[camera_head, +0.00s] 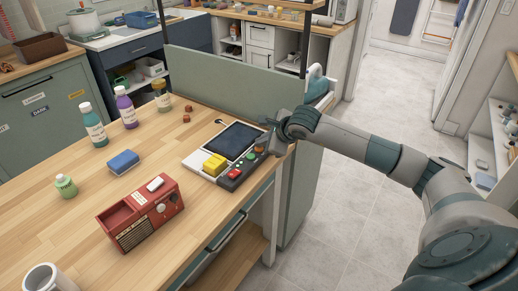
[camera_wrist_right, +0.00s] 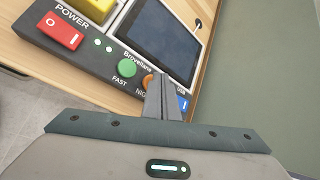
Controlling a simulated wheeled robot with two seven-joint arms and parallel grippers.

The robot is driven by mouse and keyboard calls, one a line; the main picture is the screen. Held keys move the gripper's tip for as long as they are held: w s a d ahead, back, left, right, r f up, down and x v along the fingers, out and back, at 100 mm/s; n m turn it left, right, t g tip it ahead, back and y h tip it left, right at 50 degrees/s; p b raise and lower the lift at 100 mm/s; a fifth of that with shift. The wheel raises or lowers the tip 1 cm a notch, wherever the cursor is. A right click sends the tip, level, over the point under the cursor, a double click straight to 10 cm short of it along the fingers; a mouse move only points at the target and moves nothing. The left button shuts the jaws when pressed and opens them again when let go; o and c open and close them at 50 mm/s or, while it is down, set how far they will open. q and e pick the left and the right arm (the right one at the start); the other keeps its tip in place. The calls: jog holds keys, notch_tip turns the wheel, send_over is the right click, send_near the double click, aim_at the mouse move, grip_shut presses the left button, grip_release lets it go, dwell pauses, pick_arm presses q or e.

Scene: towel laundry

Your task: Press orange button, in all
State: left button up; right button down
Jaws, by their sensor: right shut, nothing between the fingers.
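A control panel with a dark screen (camera_head: 236,140) lies on the wooden table's right side. Its front strip carries a red power switch (camera_head: 235,174), also in the right wrist view (camera_wrist_right: 61,32), and a green button (camera_wrist_right: 127,69) labelled FAST. The orange button (camera_wrist_right: 148,80) shows only as a sliver beside the green one, mostly hidden by my right fingers. My right gripper (camera_wrist_right: 165,84) is shut and empty, its tips over or against the orange button; I cannot tell whether they touch. In the head view the right gripper (camera_head: 266,136) is at the panel's right end. My left gripper is out of view.
A blue button (camera_wrist_right: 183,103) sits just right of my fingers. A yellow block (camera_head: 214,164) is on the panel's left part. A red radio (camera_head: 140,215), blue sponge (camera_head: 123,162) and several bottles stand further left. A green partition (camera_head: 230,82) rises behind.

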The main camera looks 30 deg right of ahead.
aim_at(258, 152)
jog(key=shift+s+d+f+b, duration=0.1)
jog(key=shift+d+f+b, duration=0.2)
jog(key=shift+f+b, duration=0.2)
jog(key=shift+s+d+f+b, duration=0.1)
jog(key=shift+d+f+b, duration=0.15)
jog(key=shift+f+b, duration=0.2)
dwell(0.5)
jog(key=shift+r, duration=0.1)
dwell(0.4)
jog(key=shift+w+a+r, duration=0.25)
jog(key=shift+a+r, duration=0.4)
jog(key=shift+r, duration=0.1)
jog(key=shift+w+a+r+p, duration=0.15)
jog(key=shift+r+p, duration=0.2)
jog(key=shift+r, duration=0.55)
jog(key=shift+s+a+r+p, duration=0.15)
jog(key=shift+r+p, duration=0.25)
jog(key=shift+r, duration=0.55)
jog(key=shift+w+a+r+p, duration=0.1)
jog(key=shift+a+r+p, duration=0.2)
jog(key=shift+r, duration=0.6)
jog(key=shift+d+r, duration=0.1)
